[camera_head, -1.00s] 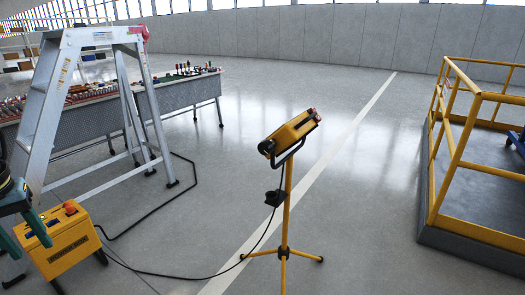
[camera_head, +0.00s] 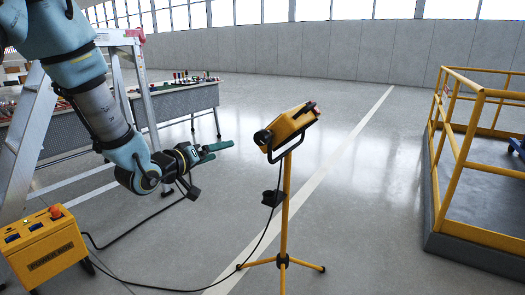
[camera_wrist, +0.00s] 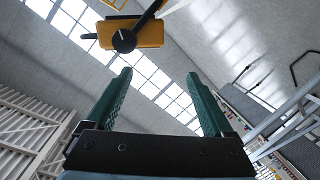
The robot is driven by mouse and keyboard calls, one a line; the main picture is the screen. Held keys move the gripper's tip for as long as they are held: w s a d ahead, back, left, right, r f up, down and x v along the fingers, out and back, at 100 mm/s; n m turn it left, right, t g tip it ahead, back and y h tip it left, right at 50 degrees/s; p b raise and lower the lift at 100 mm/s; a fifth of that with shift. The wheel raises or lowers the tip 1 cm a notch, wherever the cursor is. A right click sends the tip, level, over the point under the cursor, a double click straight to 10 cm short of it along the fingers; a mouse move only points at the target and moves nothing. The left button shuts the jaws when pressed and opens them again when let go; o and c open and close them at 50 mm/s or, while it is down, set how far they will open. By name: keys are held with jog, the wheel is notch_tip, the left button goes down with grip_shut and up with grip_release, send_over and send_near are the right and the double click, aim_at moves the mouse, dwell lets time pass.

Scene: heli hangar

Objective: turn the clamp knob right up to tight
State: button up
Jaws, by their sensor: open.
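A yellow work lamp (camera_head: 290,127) with a black bracket sits tilted on a yellow tripod (camera_head: 284,225). A round black knob (camera_head: 262,137) is on the lamp's left end, facing my arm. In the wrist view the knob (camera_wrist: 124,40) shows a pale line across its face, against the yellow lamp body (camera_wrist: 149,33), above and left of the fingers. My gripper (camera_head: 220,151) is left of the knob and a little lower in the picture, apart from it. Its two green fingers (camera_wrist: 158,75) are open with nothing between them.
A black clip-like part (camera_head: 273,198) and a hanging cable are on the tripod pole. A stepladder (camera_head: 32,140) and yellow power box (camera_head: 46,250) stand at left. A long workbench (camera_head: 180,99) is behind. A yellow-railed platform (camera_head: 470,240) is at right.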

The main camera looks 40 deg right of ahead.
jog(key=g+h, duration=0.2)
send_near(259, 140)
jog(key=shift+m, duration=0.3)
jog(key=d, duration=0.3)
jog(key=w+d, duration=0.1)
jog(key=d, duration=0.3)
jog(key=d+p, duration=0.1)
jog(key=d, duration=0.3)
jog(key=shift+w+d+f, duration=0.1)
jog(key=shift+w, duration=0.2)
jog(key=shift+c, duration=0.3)
jog(key=c, duration=1.3)
